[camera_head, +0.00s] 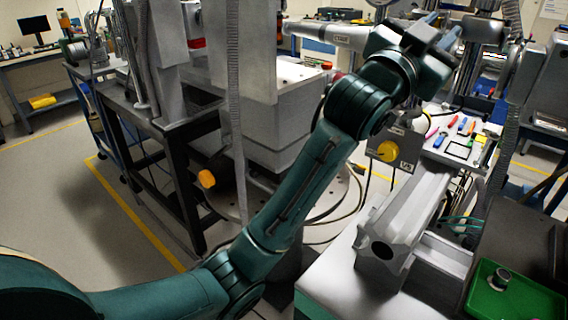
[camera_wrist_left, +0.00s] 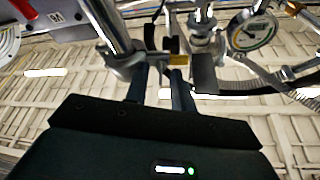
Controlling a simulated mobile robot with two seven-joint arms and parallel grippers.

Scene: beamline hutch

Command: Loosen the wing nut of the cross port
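My left gripper (camera_head: 440,20) is raised at the top right of the head view, against the metal pipework. In the left wrist view its two dark fingers (camera_wrist_left: 158,72) point up the picture, spread apart with a gap between them. Just beyond the fingertips is a metal clamp (camera_wrist_left: 122,58) on a steel tube. A small brass-coloured piece (camera_wrist_left: 177,58), possibly the wing nut, sits at the clamp's right end, close to the right finger. I cannot tell whether the finger touches it. In the head view my arm and gripper hide this spot. My right gripper is not in view.
A pressure gauge (camera_wrist_left: 252,33) and a braided hose (camera_wrist_left: 238,72) are close right of the fingers. A green tray (camera_head: 515,297) lies at lower right. The left floor is open.

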